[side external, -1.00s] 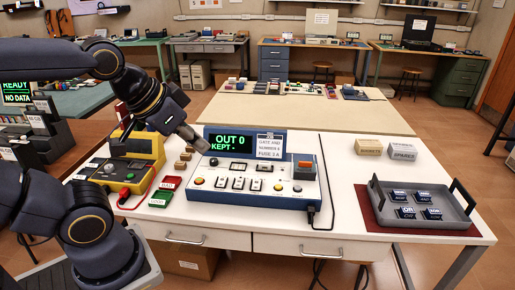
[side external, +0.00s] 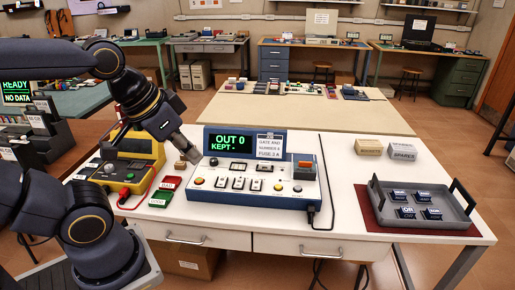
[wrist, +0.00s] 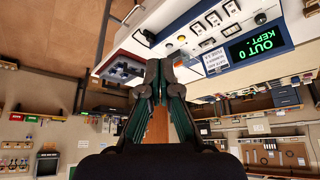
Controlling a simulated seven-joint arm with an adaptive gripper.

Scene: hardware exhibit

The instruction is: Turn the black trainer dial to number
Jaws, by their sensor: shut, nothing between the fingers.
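The blue trainer (side external: 255,208) stands on the white bench; its display (side external: 231,143) reads "OUT 0" and "KEPT -". A card (side external: 270,146) beside the display appears to read "GATE AND", "NUMBER 6", "FUSE 3 A". The black dial (side external: 214,161) is at the upper left of the panel; a dark round knob (wrist: 260,18) near the display in the wrist view looks like it. Its pointer setting is too small to read. My gripper (side external: 194,156) is shut and empty, left of the dial and apart from it. Its fingertips (wrist: 160,70) meet in the wrist view.
The yellow meter (side external: 127,150) stands left of the trainer, with red and green blocks (side external: 166,190) between them. A grey tray (side external: 420,208) with several labelled chips lies at right. Two small boxes (side external: 385,150) sit behind it.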

